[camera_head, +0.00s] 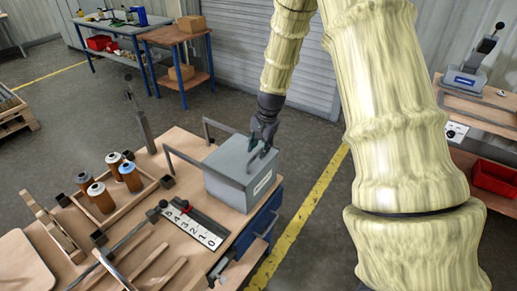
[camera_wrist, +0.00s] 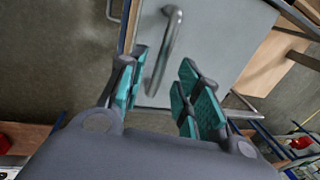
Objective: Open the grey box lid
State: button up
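The grey box (camera_head: 240,172) stands on the wooden workbench top near its right edge, with a white label on its front. Its lid is down. The lid (camera_wrist: 215,40) fills the middle of the wrist view, with a metal bar handle (camera_wrist: 165,50) on it. My gripper (camera_head: 266,132) is just above the lid at the handle. In the wrist view, my gripper (camera_wrist: 165,92) has its two teal-padded fingers apart, with the near end of the handle between them. The fingers do not appear to press on the handle. In the head view my fingers partly hide the handle.
Several filter cartridges (camera_head: 102,197) stand in a wooden tray left of the box. A numbered plate (camera_head: 197,225) lies in front of the box. Thin metal frames (camera_head: 200,160) rise beside and behind the box. A blue drawer (camera_head: 262,222) is under the bench top.

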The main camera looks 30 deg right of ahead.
jog(key=shift+w+a+f, duration=0.1)
jog(key=shift+w+f, duration=0.05)
jog(key=shift+f, duration=0.75)
grip_shut()
